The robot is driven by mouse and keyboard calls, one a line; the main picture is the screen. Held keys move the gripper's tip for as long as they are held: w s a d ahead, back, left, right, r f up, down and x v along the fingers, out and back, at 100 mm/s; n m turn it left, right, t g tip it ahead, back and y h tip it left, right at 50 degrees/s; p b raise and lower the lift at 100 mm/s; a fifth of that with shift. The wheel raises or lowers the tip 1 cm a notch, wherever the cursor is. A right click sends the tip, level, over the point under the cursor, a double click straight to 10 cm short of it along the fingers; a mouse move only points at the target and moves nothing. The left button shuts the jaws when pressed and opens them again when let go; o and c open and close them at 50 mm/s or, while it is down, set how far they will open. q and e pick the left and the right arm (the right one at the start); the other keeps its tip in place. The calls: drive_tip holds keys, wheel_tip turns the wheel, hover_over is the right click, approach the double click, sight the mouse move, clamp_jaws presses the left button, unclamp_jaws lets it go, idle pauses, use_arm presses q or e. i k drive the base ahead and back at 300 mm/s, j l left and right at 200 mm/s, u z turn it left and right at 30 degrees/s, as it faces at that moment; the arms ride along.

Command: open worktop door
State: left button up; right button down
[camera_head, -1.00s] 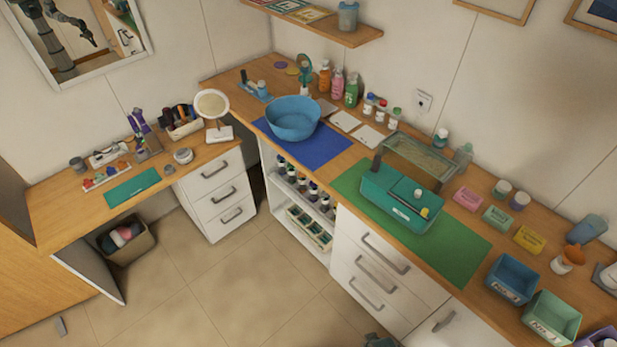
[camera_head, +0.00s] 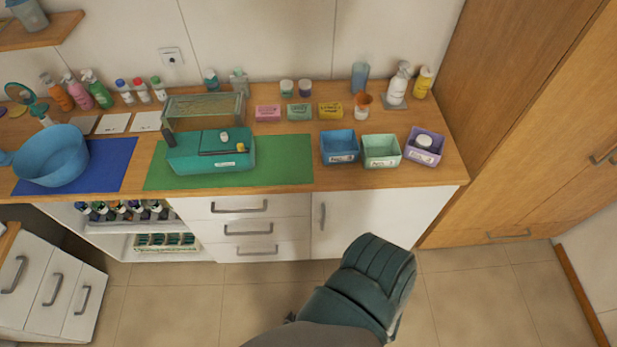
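The worktop door (camera_head: 378,222) is a plain white cupboard front under the right part of the wooden worktop. It is shut, flush with the drawers on its left. Its grey vertical handle (camera_head: 322,216) is near its left edge, and nothing touches it. A dark green link of one of my arms rises from the bottom of the view, in front of the door's lower part. I cannot tell which arm it is. Neither gripper's fingers can be made out.
White drawers (camera_head: 247,238) with grey handles stand left of the door. On the worktop (camera_head: 420,181) above it are blue, mint and purple bins (camera_head: 423,147). A tall wooden cabinet (camera_head: 520,140) stands to the right. Tiled floor (camera_head: 470,290) is clear on the right.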

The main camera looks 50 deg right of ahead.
sight(400, 217)
drive_tip(key=z, duration=2.55)
